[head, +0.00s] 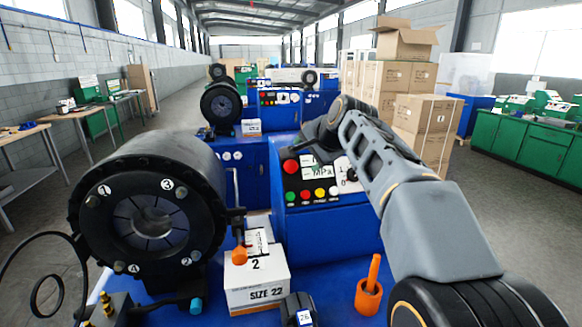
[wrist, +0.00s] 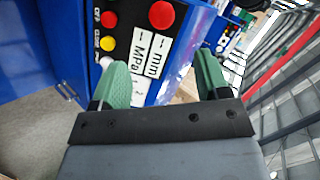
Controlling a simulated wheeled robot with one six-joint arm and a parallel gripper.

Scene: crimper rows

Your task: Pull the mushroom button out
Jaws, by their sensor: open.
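The red mushroom button (head: 291,166) sits at the upper left of the black control panel on the blue machine in the head view. In the wrist view the mushroom button (wrist: 161,14) shows at the top, beyond the fingertips and roughly in line with the space between them. My gripper (wrist: 160,75) has two green fingers, apart with nothing between them. It is close over the panel's white mm/MPa label (wrist: 148,53), short of the button. In the head view my arm reaches in from the right and its wrist hides part of the panel.
Smaller green, red, yellow and white buttons line the panel's lower edge; the small red one (wrist: 108,19) is near the left finger. A large black crimper head (head: 150,205) stands at left. A white box (head: 255,285) and an orange cup (head: 368,297) stand in front.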

